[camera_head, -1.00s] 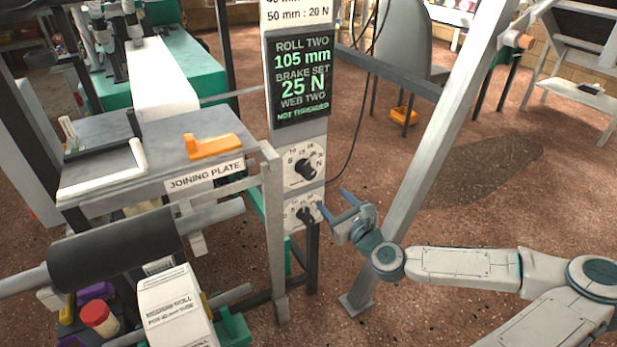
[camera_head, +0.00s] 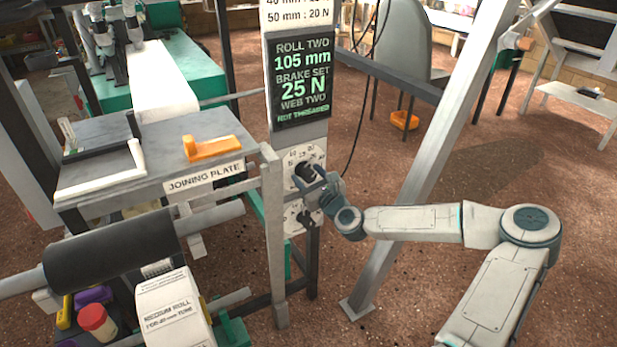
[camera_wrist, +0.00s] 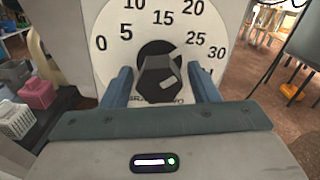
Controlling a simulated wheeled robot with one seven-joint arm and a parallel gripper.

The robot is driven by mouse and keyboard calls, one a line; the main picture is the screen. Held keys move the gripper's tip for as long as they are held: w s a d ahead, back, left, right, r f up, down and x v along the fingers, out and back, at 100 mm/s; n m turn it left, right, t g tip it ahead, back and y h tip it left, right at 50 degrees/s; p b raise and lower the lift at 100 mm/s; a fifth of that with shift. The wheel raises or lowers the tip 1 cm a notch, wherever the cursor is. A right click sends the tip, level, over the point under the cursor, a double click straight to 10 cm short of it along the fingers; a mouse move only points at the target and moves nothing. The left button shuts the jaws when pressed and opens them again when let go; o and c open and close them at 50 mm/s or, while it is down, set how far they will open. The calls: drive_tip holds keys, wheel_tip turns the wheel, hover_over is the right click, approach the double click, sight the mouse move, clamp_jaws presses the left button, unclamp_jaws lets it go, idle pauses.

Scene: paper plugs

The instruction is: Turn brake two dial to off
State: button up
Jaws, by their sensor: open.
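The brake two dial is a black knob (camera_wrist: 158,78) on a round white scale plate (camera_wrist: 112,50) marked from 0 to 30, in the wrist view. The display (camera_head: 300,80) above reads brake set 25 N.
A lower dial (camera_head: 292,216) sits just under the upper one. A slanted metal beam (camera_head: 420,160) stands right of the post, close to my arm. The joining plate table (camera_head: 110,180) with an orange tool (camera_head: 212,148) is to the left.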

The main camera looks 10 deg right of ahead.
drive_tip(key=shift+w, duration=0.1)
drive_tip(key=c, duration=1)
